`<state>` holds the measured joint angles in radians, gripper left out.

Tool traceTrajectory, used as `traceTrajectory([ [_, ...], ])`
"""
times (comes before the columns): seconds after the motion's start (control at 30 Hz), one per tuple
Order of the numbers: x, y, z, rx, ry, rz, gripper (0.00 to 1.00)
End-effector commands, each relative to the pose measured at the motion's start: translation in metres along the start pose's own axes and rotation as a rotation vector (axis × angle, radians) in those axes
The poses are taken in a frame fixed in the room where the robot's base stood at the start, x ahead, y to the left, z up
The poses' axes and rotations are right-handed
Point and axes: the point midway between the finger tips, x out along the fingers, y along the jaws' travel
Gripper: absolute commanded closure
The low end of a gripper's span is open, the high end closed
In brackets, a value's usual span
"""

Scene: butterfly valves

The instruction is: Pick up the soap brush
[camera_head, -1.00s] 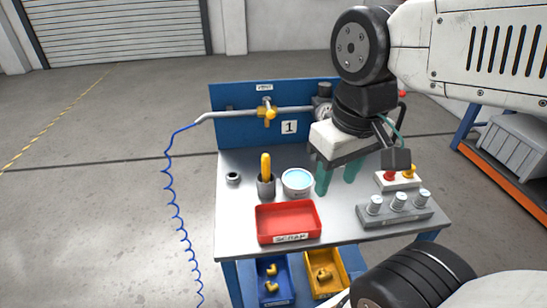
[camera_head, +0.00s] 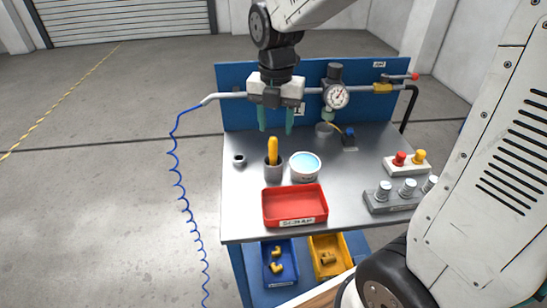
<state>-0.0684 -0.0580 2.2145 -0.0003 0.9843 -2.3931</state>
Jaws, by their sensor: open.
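The soap brush appears to be the yellow-handled tool (camera_head: 272,150) standing upright in a grey cup (camera_head: 273,172) on the workbench. Its lower end is hidden inside the cup. A round white tub of light blue liquid (camera_head: 305,165) stands just right of the cup. My gripper (camera_head: 275,130) has two green fingers pointing down, apart and empty. In the picture the fingertips show just above the handle's top; whether they are directly over it in depth I cannot tell.
A red scrap tray (camera_head: 295,206) lies in front of the cup. A small dark ring (camera_head: 239,160) lies left of it. A pipe with a pressure gauge (camera_head: 336,96) runs along the blue back panel (camera_head: 235,118). A button box (camera_head: 407,165) and a grey block with cylinders (camera_head: 402,200) stand right.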

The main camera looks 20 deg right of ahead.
Motion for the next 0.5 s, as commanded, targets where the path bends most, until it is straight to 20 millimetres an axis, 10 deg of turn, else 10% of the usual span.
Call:
traceTrajectory([
  [0.5, 0.06, 0.006, 0.002, -0.053, 0.004, -0.003, 0.55],
])
